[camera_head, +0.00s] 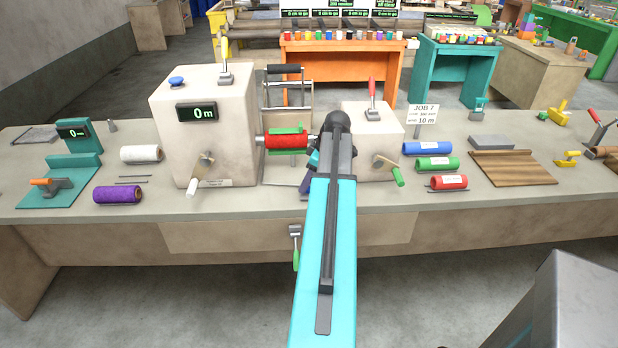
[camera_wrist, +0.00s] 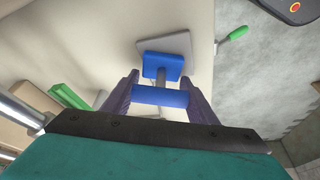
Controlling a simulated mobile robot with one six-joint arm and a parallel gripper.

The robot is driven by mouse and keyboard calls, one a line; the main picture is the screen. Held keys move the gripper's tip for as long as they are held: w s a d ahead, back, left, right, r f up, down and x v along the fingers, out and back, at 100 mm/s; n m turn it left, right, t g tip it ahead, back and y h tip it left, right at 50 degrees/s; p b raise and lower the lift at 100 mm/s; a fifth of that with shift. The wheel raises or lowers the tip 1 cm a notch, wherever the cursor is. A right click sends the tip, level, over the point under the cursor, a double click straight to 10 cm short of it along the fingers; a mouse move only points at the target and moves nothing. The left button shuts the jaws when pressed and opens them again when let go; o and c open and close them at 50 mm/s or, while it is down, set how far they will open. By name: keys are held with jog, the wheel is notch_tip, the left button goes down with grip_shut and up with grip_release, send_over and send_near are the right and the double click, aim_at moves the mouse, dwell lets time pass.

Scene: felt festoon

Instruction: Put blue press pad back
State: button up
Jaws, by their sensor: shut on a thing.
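The blue press pad (camera_wrist: 160,96) is in the wrist view, its bar between the two purple fingers of my gripper (camera_wrist: 159,84). My gripper is shut on it. A blue block (camera_wrist: 162,66) shows just beyond the bar, over a grey plate (camera_wrist: 190,44); whether it touches the plate I cannot tell. In the head view my arm hides most of the gripper and the pad, in front of the gap between the two beige machine housings. A red roll (camera_head: 284,140) with a green part above it sits in that gap, left of my arm.
The large housing (camera_head: 175,130) with a 0 m display is left of my arm, and the smaller housing (camera_head: 385,130) with a red lever is right. White (camera_head: 141,153) and purple (camera_head: 117,194) rolls lie left; blue (camera_head: 427,148), green (camera_head: 437,163) and red (camera_head: 449,182) rolls lie right.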

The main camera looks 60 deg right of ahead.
jog(key=shift+f, duration=0.15)
jog(key=o, duration=1.1)
jog(key=shift+r, duration=0.2)
jog(key=b+v, duration=0.2)
jog(key=v, duration=0.9)
jog(key=shift+s+r, duration=0.2)
jog(key=shift+r, duration=0.2)
jog(key=shift+r, duration=0.1)
